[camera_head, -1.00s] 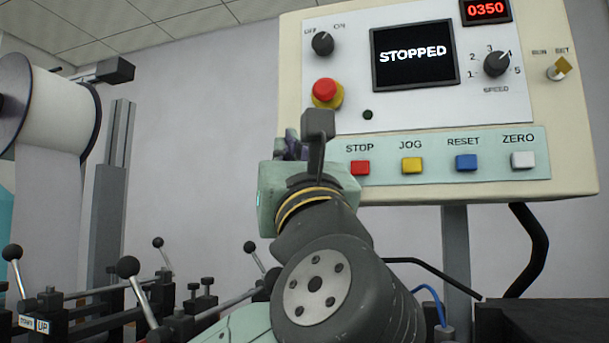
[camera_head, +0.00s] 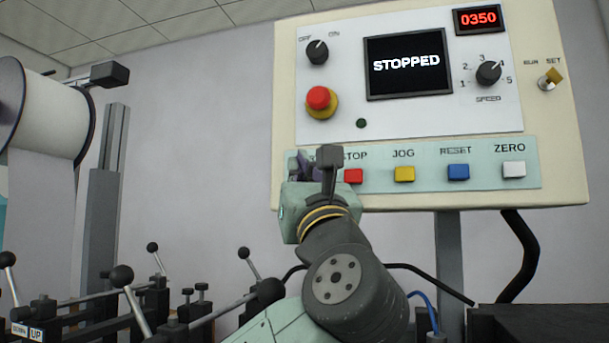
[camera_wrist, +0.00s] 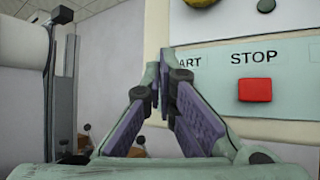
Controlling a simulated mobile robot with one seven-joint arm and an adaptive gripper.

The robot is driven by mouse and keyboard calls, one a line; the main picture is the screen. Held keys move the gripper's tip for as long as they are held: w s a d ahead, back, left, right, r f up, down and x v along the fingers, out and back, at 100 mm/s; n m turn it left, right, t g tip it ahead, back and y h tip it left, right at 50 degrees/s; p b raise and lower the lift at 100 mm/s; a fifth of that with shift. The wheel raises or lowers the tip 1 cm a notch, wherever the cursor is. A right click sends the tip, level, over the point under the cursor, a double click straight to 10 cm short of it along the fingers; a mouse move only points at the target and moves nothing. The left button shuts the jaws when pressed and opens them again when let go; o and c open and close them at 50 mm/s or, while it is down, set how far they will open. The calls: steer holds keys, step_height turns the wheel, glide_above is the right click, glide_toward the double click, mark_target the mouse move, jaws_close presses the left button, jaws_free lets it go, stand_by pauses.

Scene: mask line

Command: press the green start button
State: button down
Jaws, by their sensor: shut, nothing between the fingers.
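The control panel (camera_head: 400,202) has a pale green button strip with a red STOP button (camera_head: 353,176), also seen in the wrist view (camera_wrist: 255,90). My gripper (camera_head: 302,166) is at the strip's left end, left of STOP. In the wrist view my gripper (camera_wrist: 163,80) has its fingertips together with nothing between them. They are in front of the panel's left part, beside the partly visible "ART" label. The green start button is hidden behind the fingers. I cannot tell whether the fingertips touch it. The panel screen (camera_head: 408,64) reads STOPPED.
A red emergency knob (camera_head: 319,99) sits above the strip. Yellow JOG (camera_head: 404,174), blue RESET (camera_head: 458,172) and white ZERO (camera_head: 513,169) buttons line up to the right. A white roll (camera_head: 45,105) and several black-knobbed levers (camera_head: 122,276) stand at left.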

steer(key=shift+w+d, duration=0.2)
steer(key=shift+w, duration=0.35)
stand_by(1.1)
steer(key=shift+w+d, duration=0.15)
steer(key=shift+w, duration=0.25)
steer(key=shift+w+d, duration=0.15)
steer(key=shift+w, duration=0.35)
stand_by(0.6)
steer(key=shift+s, duration=0.1)
steer(key=shift+s+a, duration=0.3)
steer(key=shift+s, duration=0.5)
steer(key=s, duration=0.1)
steer(key=s+a, duration=0.1)
steer(key=s, duration=0.2)
steer(key=shift+s+a+b, duration=0.3)
steer(key=shift+s+b, duration=0.1)
